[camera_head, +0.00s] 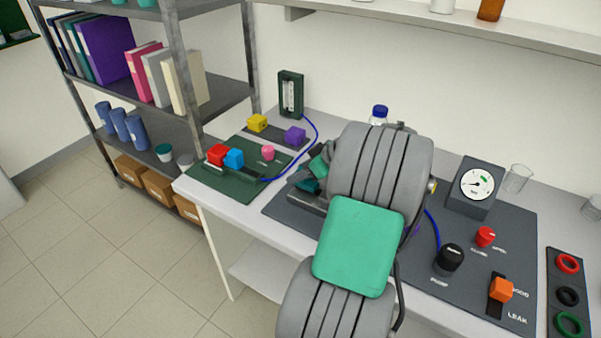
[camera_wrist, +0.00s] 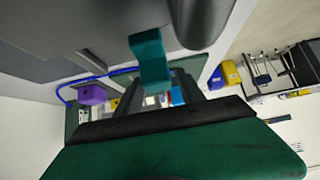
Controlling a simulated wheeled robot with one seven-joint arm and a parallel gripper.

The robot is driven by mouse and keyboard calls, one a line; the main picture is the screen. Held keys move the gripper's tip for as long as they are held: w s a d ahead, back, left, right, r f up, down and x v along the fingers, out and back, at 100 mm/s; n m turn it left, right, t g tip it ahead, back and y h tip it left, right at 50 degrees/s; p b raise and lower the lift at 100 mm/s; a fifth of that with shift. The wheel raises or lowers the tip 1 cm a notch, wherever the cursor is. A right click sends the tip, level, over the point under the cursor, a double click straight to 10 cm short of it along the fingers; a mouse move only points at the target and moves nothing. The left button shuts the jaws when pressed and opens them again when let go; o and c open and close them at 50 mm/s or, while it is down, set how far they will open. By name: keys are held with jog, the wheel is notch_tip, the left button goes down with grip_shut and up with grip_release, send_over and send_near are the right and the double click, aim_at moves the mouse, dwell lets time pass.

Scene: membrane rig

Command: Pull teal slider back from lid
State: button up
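The teal slider (camera_wrist: 151,60) stands out in the wrist view as an upright teal block beside a dark grey rounded body (camera_wrist: 203,18), which may be the lid. In the head view a bit of teal (camera_head: 307,185) shows left of my arm, on the grey rig. My gripper (camera_wrist: 163,92) shows from behind in the wrist view, its two grey fingers apart, with the lower end of the slider in front of the space between them. I cannot tell whether they touch it. In the head view my arm hides most of the rig and the lid.
A green board (camera_head: 232,184) carries red, blue and pink parts at the left. A purple block (camera_head: 294,136) and a yellow block (camera_head: 257,123) stand behind it. A blue tube runs past them. A gauge box (camera_head: 476,187), a black knob (camera_head: 449,257) and an orange switch (camera_head: 501,289) are at the right.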

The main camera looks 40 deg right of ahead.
jog(key=shift+o, duration=0.7)
jog(key=shift+s+d, duration=0.1)
jog(key=shift+s+d+r, duration=0.1)
jog(key=shift+s+r, duration=0.15)
jog(key=v, duration=0.7)
jog(key=shift+b, duration=0.45)
jog(key=shift+s, duration=0.1)
